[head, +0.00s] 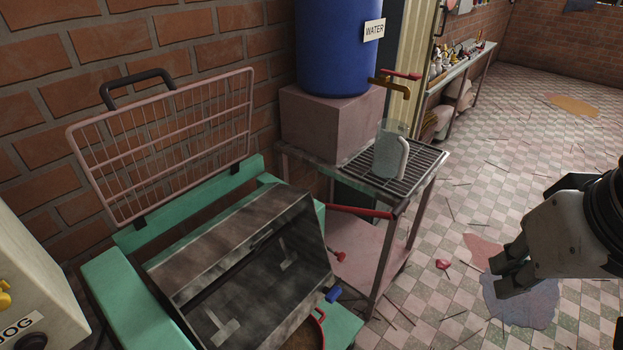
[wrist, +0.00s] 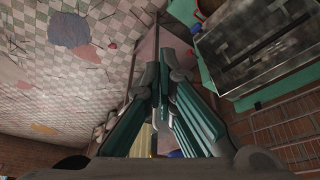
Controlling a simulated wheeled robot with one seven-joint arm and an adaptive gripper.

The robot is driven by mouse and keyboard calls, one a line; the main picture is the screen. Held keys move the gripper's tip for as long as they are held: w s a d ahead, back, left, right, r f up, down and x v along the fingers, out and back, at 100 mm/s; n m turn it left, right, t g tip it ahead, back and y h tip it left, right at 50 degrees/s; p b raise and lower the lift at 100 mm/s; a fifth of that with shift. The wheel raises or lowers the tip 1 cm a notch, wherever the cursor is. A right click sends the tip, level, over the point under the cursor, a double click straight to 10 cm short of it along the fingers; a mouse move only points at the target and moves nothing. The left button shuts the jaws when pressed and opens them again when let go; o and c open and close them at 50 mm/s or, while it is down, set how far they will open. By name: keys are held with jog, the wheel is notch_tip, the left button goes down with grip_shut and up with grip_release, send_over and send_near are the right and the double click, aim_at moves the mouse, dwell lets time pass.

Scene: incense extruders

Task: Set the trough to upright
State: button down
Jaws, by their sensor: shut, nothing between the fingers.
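The trough (head: 245,262) is a grey, worn metal box on a green machine frame (head: 115,282). It looks tilted, with its dark inside facing the lower right in the head view; its exact angle is hard to tell. It also shows at the upper right of the wrist view (wrist: 262,45). My gripper (head: 500,277) is at the right of the head view, well apart from the trough, over the floor. In the wrist view its teal-sided fingers (wrist: 168,62) are together with nothing between them.
A pinkish wire guard (head: 165,145) with a black handle stands raised behind the trough. A metal cart (head: 415,185) with a cup (head: 391,155) stands right of the machine, below a blue water barrel (head: 338,45). A control box (head: 38,275) is at left. Tiled floor at right is mostly open.

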dwell(0.4)
jog(key=c, duration=1.8)
grip_release()
jog(key=shift+w+f, duration=0.1)
jog(key=o, duration=0.4)
jog(key=shift+w+a+f, duration=0.1)
jog(key=shift+w+f, duration=0.15)
jog(key=shift+c, duration=0.2)
jog(key=m+t+y+b, duration=0.65)
jog(key=y+b, duration=0.45)
jog(key=y, duration=0.3)
send_near(399, 209)
jog(key=shift+m+g, duration=0.35)
jog(key=shift+g, duration=0.1)
jog(key=x, duration=0.3)
jog(key=w+x, duration=0.1)
jog(key=x, duration=0.3)
jog(key=d+x, duration=0.1)
jog(key=x, duration=0.2)
jog(key=shift+w+a+f+b, duration=0.15)
jog(key=shift+w+f+b, duration=0.25)
jog(key=shift+w, duration=0.1)
jog(key=shift+c, duration=0.2)
